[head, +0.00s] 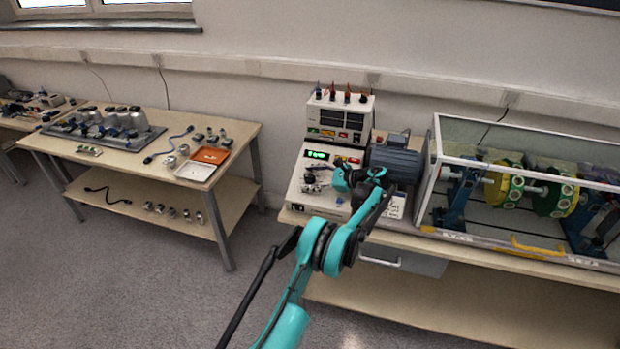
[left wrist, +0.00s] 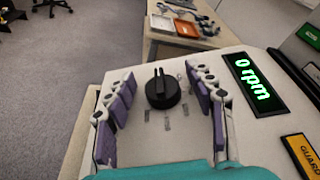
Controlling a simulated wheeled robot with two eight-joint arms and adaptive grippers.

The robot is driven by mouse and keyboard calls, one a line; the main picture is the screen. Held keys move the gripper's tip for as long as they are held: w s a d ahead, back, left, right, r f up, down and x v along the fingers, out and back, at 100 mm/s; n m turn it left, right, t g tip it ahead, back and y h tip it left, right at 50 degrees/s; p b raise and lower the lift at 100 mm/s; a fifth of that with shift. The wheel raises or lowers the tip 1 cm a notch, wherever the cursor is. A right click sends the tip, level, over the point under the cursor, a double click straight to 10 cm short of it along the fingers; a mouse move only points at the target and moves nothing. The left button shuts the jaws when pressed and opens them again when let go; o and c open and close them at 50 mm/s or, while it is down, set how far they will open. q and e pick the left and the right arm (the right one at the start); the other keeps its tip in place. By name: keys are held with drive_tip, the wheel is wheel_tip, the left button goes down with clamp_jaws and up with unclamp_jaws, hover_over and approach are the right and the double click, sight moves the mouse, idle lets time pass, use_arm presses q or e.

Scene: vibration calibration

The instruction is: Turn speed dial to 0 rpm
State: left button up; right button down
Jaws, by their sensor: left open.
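The black speed dial (left wrist: 162,90) sits on the sloped white control panel (left wrist: 150,145). The green display (left wrist: 254,82) beside it reads "0 rpm" in the left wrist view. My left gripper (left wrist: 163,98) is open, with one finger on each side of the dial. Gaps show between the fingers and the dial. In the head view my left gripper (head: 322,178) is over the panel at the front of the white control unit and partly hides it. My right gripper is in neither view.
A grey motor (head: 396,162) and a glass-walled case (head: 480,225) with yellow-green discs stand right of the control unit. A second table (head: 120,135) with trays and sensors is at the left. Floor between the tables is clear.

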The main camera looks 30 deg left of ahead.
sight(314, 177)
use_arm(q)
drive_tip(key=v, duration=0.7)
drive_tip(key=shift+d, duration=0.15)
drive_tip(key=shift+r, duration=0.1)
